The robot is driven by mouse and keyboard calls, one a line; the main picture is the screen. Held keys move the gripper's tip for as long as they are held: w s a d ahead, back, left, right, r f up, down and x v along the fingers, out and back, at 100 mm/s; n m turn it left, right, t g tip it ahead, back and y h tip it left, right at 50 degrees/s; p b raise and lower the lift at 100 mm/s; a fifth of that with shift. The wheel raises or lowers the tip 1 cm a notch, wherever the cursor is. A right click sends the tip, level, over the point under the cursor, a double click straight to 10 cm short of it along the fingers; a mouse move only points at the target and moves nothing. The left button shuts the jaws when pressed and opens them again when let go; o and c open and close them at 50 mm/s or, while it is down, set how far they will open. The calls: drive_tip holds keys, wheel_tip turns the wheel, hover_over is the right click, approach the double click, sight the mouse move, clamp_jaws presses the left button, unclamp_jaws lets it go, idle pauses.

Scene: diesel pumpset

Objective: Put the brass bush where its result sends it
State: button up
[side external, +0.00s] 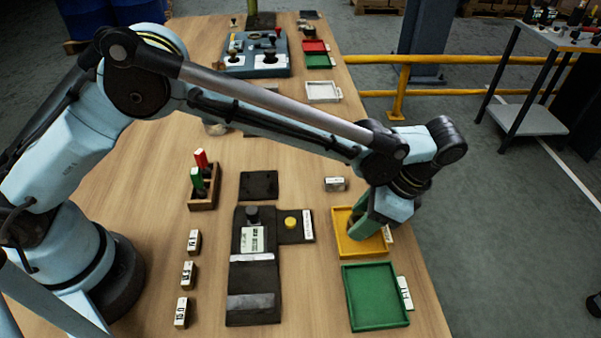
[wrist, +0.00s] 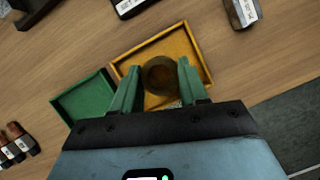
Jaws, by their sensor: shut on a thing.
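In the wrist view, my gripper (wrist: 158,82) has its two green fingers on either side of the brass bush (wrist: 160,72), a short brown ring, and is shut on it. The bush is over the yellow tray (wrist: 196,42); I cannot tell whether it touches the tray floor. In the side view, my gripper (side external: 366,226) reaches into the yellow tray (side external: 347,246), and the bush is hidden behind the fingers and wrist. The green tray (side external: 376,296) is beside the yellow one and looks empty. It also shows in the wrist view (wrist: 84,102).
A dark fixture (side external: 254,285) with a yellow button (side external: 291,223) stands left of the trays. Several small labelled blocks (side external: 188,275) lie further left. A small metal block (side external: 335,184) is behind the yellow tray. A white tray (side external: 322,92) is farther back. The table's right edge is close by.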

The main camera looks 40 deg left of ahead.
drive_tip(key=shift+f, duration=0.25)
drive_tip(key=o, duration=1.2)
drive_tip(key=shift+o, duration=0.2)
wheel_tip(320, 180, up, 7)
idle(0.4)
